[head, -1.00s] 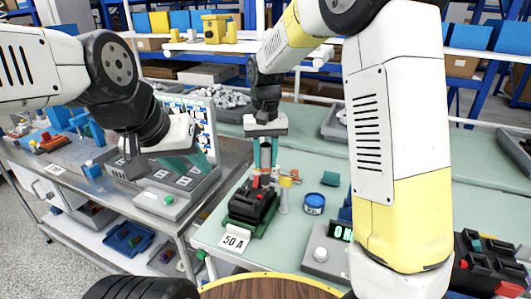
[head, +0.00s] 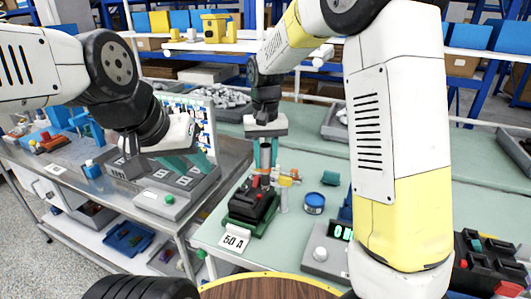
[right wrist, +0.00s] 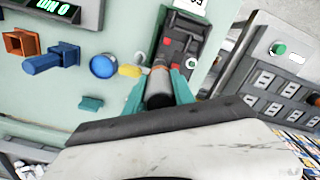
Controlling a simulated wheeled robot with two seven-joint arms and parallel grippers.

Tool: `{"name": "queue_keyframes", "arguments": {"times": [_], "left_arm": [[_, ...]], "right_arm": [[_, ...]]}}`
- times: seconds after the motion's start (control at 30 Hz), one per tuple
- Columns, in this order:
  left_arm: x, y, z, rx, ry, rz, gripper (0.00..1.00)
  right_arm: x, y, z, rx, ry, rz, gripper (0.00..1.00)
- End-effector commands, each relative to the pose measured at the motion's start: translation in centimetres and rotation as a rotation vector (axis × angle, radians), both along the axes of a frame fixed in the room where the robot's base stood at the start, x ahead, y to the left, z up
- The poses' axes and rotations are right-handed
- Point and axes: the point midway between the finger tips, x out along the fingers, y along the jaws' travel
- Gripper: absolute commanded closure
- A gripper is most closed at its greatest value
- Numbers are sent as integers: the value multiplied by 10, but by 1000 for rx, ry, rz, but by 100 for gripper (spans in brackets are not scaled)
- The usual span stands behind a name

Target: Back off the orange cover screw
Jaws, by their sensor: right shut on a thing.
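The breaker (head: 252,204), black with red parts, sits in a green holder on the right-hand bench. My right gripper (head: 265,163) is above its back edge, pointing down, shut on a dark cylindrical tool. In the right wrist view the tool (right wrist: 158,92) stands between the teal fingers, and an orange ring (right wrist: 158,68) shows at its far end beside the breaker (right wrist: 184,45). I cannot tell whether the ring belongs to the tool or is the cover screw. My left gripper (head: 188,163) is open and empty over the left bench's console.
A grey post with a yellow-orange top (head: 285,182) stands close right of the breaker. A blue round tin (head: 314,204) and a meter with a display (head: 328,252) lie further right. A "50 A" card (head: 234,240) is in front.

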Motion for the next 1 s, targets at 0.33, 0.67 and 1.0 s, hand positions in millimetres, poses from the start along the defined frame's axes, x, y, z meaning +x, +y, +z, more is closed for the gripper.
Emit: {"name": "queue_keyframes", "arguments": {"times": [0.33, 0.67, 1.0], "left_arm": [[0, 0, 0, 0, 0, 0, 64], [0, 0, 0, 0, 0, 0, 64], [0, 0, 0, 0, 0, 0, 64]], "right_arm": [[0, 0, -4, 0, -1, 0, 100], [0, 0, -8, 0, -1, 0, 100], [0, 0, -10, 0, -1, 0, 100]]}}
